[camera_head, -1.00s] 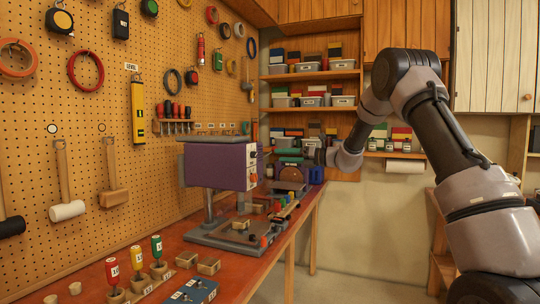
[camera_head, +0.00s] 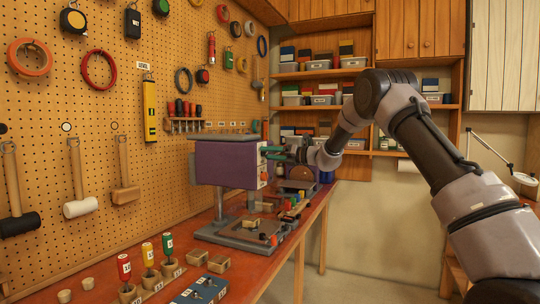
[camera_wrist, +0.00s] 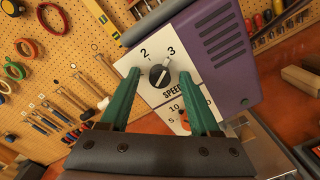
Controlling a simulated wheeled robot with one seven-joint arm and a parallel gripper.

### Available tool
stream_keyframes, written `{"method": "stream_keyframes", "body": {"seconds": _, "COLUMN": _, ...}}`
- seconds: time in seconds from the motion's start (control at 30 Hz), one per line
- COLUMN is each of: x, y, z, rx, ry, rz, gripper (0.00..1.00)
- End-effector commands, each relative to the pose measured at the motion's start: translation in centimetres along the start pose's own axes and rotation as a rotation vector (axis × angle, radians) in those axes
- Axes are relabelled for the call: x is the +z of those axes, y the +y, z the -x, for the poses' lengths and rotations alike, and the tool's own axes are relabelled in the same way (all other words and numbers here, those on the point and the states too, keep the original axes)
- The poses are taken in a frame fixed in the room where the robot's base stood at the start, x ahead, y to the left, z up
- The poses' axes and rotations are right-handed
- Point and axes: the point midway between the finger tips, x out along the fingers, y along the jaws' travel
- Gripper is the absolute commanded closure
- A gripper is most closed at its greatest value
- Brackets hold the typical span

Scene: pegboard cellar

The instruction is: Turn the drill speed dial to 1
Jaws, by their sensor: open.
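The purple drill press (camera_head: 225,163) stands on the bench, its pale front panel facing right. In the wrist view the panel bears a dark round speed dial (camera_wrist: 159,77) with a pale pointer mark, above the word SPEED. The numbers 2 and 3 show above the dial; I see no 1, and the pointer's exact setting is hard to tell. My gripper (camera_wrist: 160,73) is open, its green fingers on either side of the dial, with no clear contact visible. In the head view my gripper (camera_head: 268,152) is at the panel's upper part, and the dial is hidden there.
A second scale with 5 and 10 (camera_wrist: 172,112) sits below the dial, partly behind a finger. A pegboard with hanging tools (camera_head: 100,120) lies behind.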

Motion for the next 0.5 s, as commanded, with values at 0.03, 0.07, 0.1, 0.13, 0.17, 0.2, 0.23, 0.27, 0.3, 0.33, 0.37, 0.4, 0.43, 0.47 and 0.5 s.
{"method": "stream_keyframes", "body": {"seconds": 0.03, "x": 0.0, "y": -0.01, "z": 0.01, "rx": 0.0, "ry": 0.0, "rz": 0.0, "gripper": 0.37}}
{"method": "stream_keyframes", "body": {"seconds": 0.07, "x": 0.01, "y": -0.01, "z": 0.01, "rx": 0.0, "ry": 0.0, "rz": 0.0, "gripper": 0.37}}
{"method": "stream_keyframes", "body": {"seconds": 0.1, "x": 0.0, "y": -0.01, "z": 0.02, "rx": 0.0, "ry": 0.0, "rz": 0.0, "gripper": 0.37}}
{"method": "stream_keyframes", "body": {"seconds": 0.13, "x": 0.0, "y": -0.01, "z": 0.02, "rx": 0.0, "ry": 0.0, "rz": 0.0, "gripper": 0.37}}
{"method": "stream_keyframes", "body": {"seconds": 0.17, "x": 0.0, "y": -0.01, "z": 0.02, "rx": 0.0, "ry": 0.0, "rz": 0.0, "gripper": 0.41}}
{"method": "stream_keyframes", "body": {"seconds": 0.2, "x": 0.0, "y": -0.01, "z": 0.03, "rx": 0.0, "ry": 0.0, "rz": 0.0, "gripper": 0.56}}
{"method": "stream_keyframes", "body": {"seconds": 0.23, "x": 0.0, "y": -0.01, "z": 0.03, "rx": 0.0, "ry": 0.0, "rz": 0.0, "gripper": 0.68}}
{"method": "stream_keyframes", "body": {"seconds": 0.27, "x": 0.0, "y": -0.01, "z": 0.03, "rx": 0.0, "ry": 0.0, "rz": 0.0, "gripper": 0.79}}
{"method": "stream_keyframes", "body": {"seconds": 0.3, "x": 0.0, "y": -0.01, "z": 0.03, "rx": 0.0, "ry": 0.0, "rz": 0.0, "gripper": 0.94}}
{"method": "stream_keyframes", "body": {"seconds": 0.33, "x": 0.0, "y": -0.01, "z": 0.03, "rx": 0.0, "ry": 0.0, "rz": 0.0, "gripper": 1.0}}
{"method": "stream_keyframes", "body": {"seconds": 0.37, "x": 0.0, "y": -0.02, "z": 0.04, "rx": 0.0, "ry": 0.0, "rz": 0.0, "gripper": 1.0}}
{"method": "stream_keyframes", "body": {"seconds": 0.4, "x": 0.0, "y": -0.02, "z": 0.04, "rx": 0.0, "ry": 0.0, "rz": 0.0, "gripper": 1.0}}
{"method": "stream_keyframes", "body": {"seconds": 0.43, "x": 0.0, "y": -0.02, "z": 0.04, "rx": 0.0, "ry": 0.0, "rz": 0.0, "gripper": 1.0}}
{"method": "stream_keyframes", "body": {"seconds": 0.47, "x": 0.0, "y": -0.02, "z": 0.04, "rx": 0.0, "ry": 0.0, "rz": 0.001, "gripper": 1.0}}
{"method": "stream_keyframes", "body": {"seconds": 0.5, "x": 0.0, "y": -0.02, "z": 0.04, "rx": 0.0, "ry": 0.0, "rz": 0.003, "gripper": 1.0}}
